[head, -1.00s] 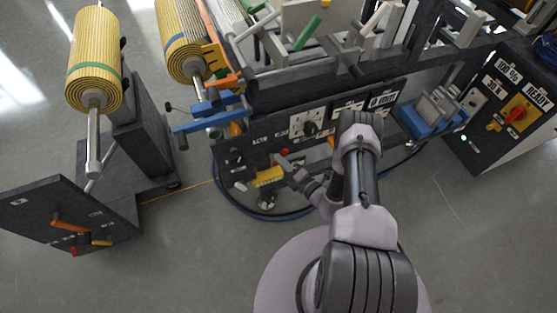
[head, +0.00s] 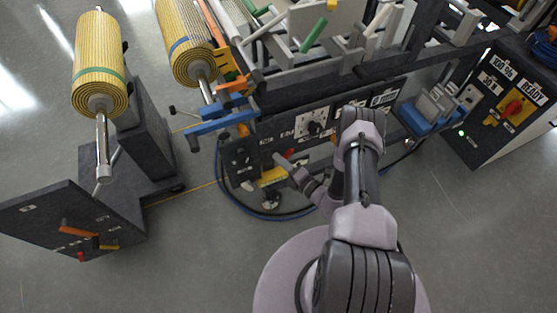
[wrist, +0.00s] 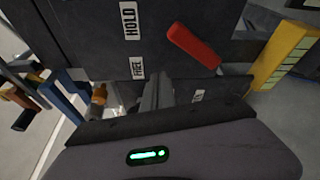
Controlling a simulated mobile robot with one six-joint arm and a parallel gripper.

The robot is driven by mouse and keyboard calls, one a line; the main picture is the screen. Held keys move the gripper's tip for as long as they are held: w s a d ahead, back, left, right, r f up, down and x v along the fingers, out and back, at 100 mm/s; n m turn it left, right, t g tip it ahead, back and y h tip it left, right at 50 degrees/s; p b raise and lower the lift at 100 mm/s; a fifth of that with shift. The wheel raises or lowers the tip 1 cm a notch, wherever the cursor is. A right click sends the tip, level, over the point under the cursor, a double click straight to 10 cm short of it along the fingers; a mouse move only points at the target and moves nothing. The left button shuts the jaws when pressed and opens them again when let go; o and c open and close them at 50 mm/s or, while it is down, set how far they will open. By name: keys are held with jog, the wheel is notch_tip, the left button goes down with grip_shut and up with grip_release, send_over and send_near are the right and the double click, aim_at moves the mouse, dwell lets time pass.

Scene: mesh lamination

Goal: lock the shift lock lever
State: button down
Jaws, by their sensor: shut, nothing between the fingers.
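A red lever (wrist: 193,45) sits tilted on a dark panel (wrist: 85,35) in the wrist view. HOLD and FREE labels are to its left, and another label, too small to read, is below it. No label names the shift lock, so I cannot be certain this is that lever. A small red part also shows beside my gripper in the head view (head: 289,153). My gripper (wrist: 163,88) is shut and empty, below and left of the red lever and apart from it. In the head view my gripper (head: 283,161) is small and its fingers are unclear.
A yellow block (wrist: 285,55) is right of the lever, and blue and orange parts (wrist: 62,97) are at left. In the head view, a blue bracket (head: 222,122) and yellow rolls (head: 100,65) are left, a control cabinet (head: 505,105) right.

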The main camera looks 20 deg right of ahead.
jog(key=s+d+f+p, duration=0.1)
jog(key=s+d+f, duration=0.1)
jog(key=s, duration=0.7)
jog(key=shift+d+p, duration=0.3)
jog(key=shift+f, duration=0.1)
jog(key=w+a+r+n+g+y, duration=0.2)
jog(key=w+r+n+g+y, duration=0.15)
jog(key=r+n, duration=0.35)
jog(key=w+a+r+n+g+y, duration=0.2)
jog(key=r+n+y, duration=0.25)
jog(key=r, duration=0.55)
jog(key=s+a+r+n+g, duration=0.2)
jog(key=a+r+n+g, duration=0.5)
jog(key=r+n, duration=0.45)
jog(key=s+a+r+n+t+h, duration=0.2)
jog(key=s+r+n+h, duration=0.9)
jog(key=s+r+n, duration=0.6)
notch_tip(320, 180, up, 2)
jog(key=a+n, duration=0.1)
jog(key=n, duration=0.2)
jog(key=shift+s+h, duration=0.15)
jog(key=shift+h, duration=0.15)
